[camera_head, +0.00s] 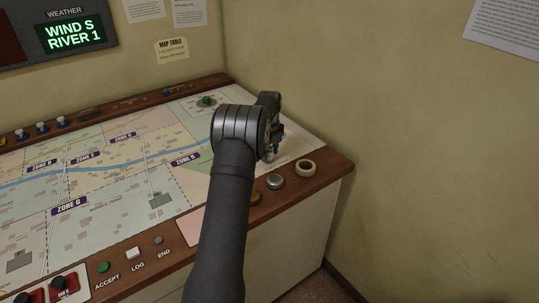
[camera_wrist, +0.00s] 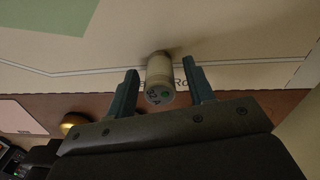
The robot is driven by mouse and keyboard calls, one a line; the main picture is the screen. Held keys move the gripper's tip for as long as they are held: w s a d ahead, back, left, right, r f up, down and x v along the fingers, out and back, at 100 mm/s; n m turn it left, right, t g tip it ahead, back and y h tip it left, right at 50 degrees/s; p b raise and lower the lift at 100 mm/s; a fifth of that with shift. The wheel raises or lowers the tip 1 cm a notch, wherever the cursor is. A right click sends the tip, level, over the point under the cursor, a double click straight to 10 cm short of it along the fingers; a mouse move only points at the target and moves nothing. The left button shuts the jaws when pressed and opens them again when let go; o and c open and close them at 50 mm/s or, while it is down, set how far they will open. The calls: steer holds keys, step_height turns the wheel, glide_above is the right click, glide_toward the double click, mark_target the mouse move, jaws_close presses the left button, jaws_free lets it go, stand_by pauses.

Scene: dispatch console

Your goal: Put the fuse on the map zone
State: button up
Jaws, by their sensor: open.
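A pale, short cylinder, which looks like the fuse (camera_wrist: 160,78), lies between my fingers in the wrist view. In the head view my gripper (camera_head: 272,150) is at the map's right end, mostly hidden behind my own arm, and I cannot make out the fuse there.
A green knob (camera_head: 207,100) stands at the map's back. A wall rises behind and right. The map's middle is clear.

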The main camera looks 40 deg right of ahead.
mark_target(270, 148)
step_height(270, 148, up, 11)
steer(key=shift+r, duration=0.1)
stand_by(0.4)
steer(key=shift+f, duration=4.35)
